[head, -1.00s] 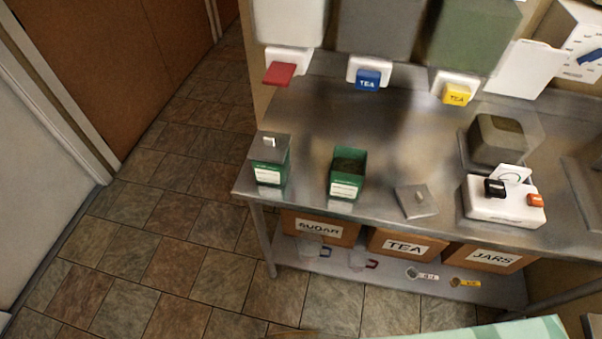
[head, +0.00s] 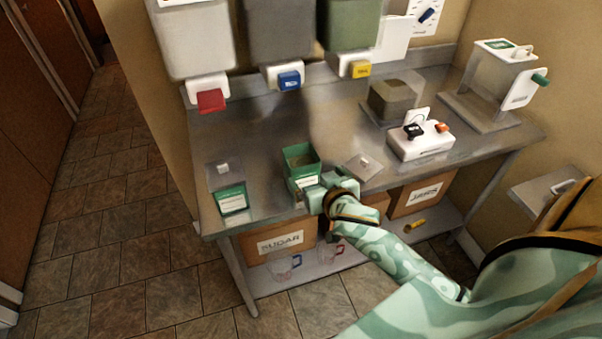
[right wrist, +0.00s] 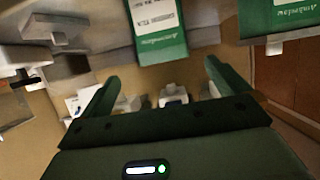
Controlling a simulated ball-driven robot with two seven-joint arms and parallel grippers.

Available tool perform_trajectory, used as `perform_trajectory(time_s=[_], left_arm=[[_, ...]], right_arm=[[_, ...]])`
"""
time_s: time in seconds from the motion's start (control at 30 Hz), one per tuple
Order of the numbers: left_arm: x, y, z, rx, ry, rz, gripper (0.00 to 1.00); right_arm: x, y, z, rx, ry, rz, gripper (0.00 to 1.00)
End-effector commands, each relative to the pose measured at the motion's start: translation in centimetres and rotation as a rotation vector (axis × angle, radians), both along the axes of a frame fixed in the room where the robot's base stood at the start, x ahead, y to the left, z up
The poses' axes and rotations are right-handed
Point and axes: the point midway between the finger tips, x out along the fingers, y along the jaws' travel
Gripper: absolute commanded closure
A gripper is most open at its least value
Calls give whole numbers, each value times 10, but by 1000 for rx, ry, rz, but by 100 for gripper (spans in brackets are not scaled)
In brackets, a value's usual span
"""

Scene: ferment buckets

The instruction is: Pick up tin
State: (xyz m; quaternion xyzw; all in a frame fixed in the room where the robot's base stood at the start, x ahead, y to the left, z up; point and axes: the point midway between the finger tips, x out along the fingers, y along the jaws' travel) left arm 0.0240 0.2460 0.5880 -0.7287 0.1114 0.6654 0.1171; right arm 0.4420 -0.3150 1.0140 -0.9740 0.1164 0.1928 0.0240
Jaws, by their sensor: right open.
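An open green tin (head: 299,160) with a white label stands upright on the steel bench, without a lid. A second green tin (head: 232,199) with a grey lid stands left of it. A loose square lid (head: 363,167) lies right of the open tin. My right gripper (head: 318,188) is at the front of the open tin and hides part of its lower front. In the right wrist view, which looks upside down, my gripper's fingers (right wrist: 160,85) are apart, with the open tin (right wrist: 157,35) ahead between them. The lidded tin (right wrist: 280,18) is at right there. My left gripper is out of view.
Dispensers with red (head: 211,101), blue (head: 289,81) and yellow (head: 360,69) levers hang above the bench (head: 240,140). A white device (head: 420,141) with black and orange parts sits at right. Boxes (head: 280,240) and jugs stand on the shelf below. Bare bench lies behind the tins.

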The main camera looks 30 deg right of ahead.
Motion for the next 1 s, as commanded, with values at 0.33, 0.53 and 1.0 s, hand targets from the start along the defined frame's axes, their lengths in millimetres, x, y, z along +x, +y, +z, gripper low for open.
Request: perform_trajectory(time_s=[0.33, 0.53, 1.0], left_arm=[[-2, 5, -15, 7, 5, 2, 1], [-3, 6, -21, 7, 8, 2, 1], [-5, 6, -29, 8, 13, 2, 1]], right_arm=[[59, -14, -27, -1, 1, 2, 0], [78, -17, -36, -4, 1, 2, 0], [108, -22, -48, 0, 1, 1, 0]])
